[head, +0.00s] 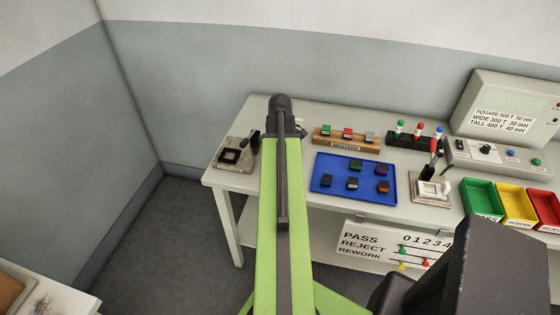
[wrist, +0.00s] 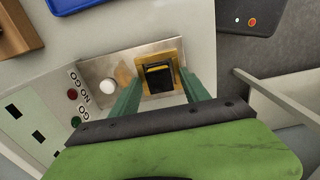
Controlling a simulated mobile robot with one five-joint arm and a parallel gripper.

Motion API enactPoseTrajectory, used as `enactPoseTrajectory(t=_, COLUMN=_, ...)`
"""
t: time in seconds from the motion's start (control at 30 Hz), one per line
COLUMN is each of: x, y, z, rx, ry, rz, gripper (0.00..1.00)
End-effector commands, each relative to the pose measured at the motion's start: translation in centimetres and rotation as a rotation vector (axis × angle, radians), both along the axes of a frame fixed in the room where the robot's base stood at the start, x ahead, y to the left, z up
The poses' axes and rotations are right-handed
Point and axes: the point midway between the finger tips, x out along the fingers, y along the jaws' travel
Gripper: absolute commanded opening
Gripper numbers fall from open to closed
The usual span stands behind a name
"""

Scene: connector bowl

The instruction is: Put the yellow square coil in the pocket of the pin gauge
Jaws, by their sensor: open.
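In the wrist view, the yellow square coil (wrist: 158,77), a dark block with yellow on it, sits within a gold square frame (wrist: 177,58), which looks like the pocket. The frame is on the metal plate of what looks like the pin gauge (wrist: 98,72), next to a panel marked GO and NO GO. My gripper (wrist: 160,92) is open, with one green finger on each side of the frame. I cannot tell whether the coil is fully seated. In the head view my arm hides the gripper, the coil and this plate.
A blue tray (head: 318,184) with several dark coils lies right of my arm. Behind it stands a wooden rack (head: 345,146). A plate with a dark square (head: 230,156) is at the table's left end. Green, yellow and red bins (head: 515,203) are at right.

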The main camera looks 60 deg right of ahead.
Motion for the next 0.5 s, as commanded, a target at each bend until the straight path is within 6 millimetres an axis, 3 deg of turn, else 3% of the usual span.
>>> enactPoseTrajectory(t=0.5, x=0.0, y=0.0, z=10.5, rx=0.000, ry=0.000, rz=0.001, gripper=0.54)
